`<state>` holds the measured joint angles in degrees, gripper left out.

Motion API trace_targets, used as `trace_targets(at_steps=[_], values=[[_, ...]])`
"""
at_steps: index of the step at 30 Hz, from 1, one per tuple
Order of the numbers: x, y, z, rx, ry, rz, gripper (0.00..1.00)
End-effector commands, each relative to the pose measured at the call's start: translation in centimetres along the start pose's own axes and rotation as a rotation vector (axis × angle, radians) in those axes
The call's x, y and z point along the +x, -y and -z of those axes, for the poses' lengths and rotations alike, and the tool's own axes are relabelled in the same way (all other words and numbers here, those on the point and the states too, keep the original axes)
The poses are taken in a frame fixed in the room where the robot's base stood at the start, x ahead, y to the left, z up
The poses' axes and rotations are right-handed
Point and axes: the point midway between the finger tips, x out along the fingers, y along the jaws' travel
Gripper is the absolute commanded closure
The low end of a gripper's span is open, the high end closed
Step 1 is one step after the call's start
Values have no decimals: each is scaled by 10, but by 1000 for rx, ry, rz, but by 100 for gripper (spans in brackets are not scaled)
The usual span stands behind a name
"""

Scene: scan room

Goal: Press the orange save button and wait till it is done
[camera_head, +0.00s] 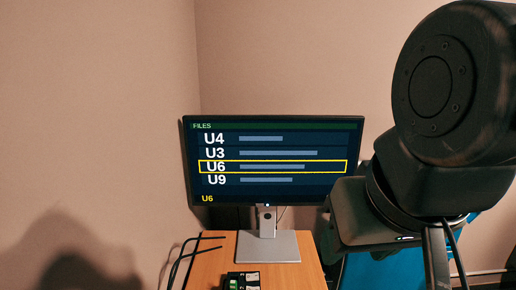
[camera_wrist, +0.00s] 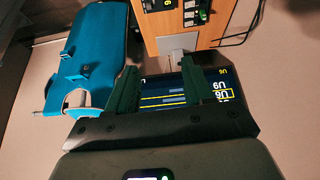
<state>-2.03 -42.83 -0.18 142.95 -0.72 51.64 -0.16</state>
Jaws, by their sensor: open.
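A monitor (camera_head: 270,190) stands on a wooden desk (camera_head: 215,255). Its screen is headed FILES and lists U4, U3, U6 and U9. A yellow frame surrounds the U6 row, and a yellow U6 shows at the lower left. A small dark panel (camera_head: 243,281) with a green part lies at the desk's near edge, cut off by the picture. In the wrist view, a panel with green parts (camera_wrist: 197,14) sits on the desk. I cannot make out an orange button. My gripper (camera_wrist: 160,66) is open and empty, its fingers in front of the monitor in that view.
A blue padded bed or chair (camera_wrist: 95,45) stands beside the desk; part of it shows behind my arm in the head view. Dark cables (camera_head: 183,262) lie at the desk's left side. A second dark item (camera_wrist: 158,5) sits on the desk. Bare walls stand behind.

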Motion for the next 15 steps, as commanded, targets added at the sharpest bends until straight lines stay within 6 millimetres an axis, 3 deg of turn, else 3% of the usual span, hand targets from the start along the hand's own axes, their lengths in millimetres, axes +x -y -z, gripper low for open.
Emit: trace_targets(at_steps=[1, 9, 15], values=[[0, 0, 0, 0, 0, 0, 57], [0, 0, 0, 1, 0, 0, 98], [0, 0, 0, 1, 0, 0, 100]])
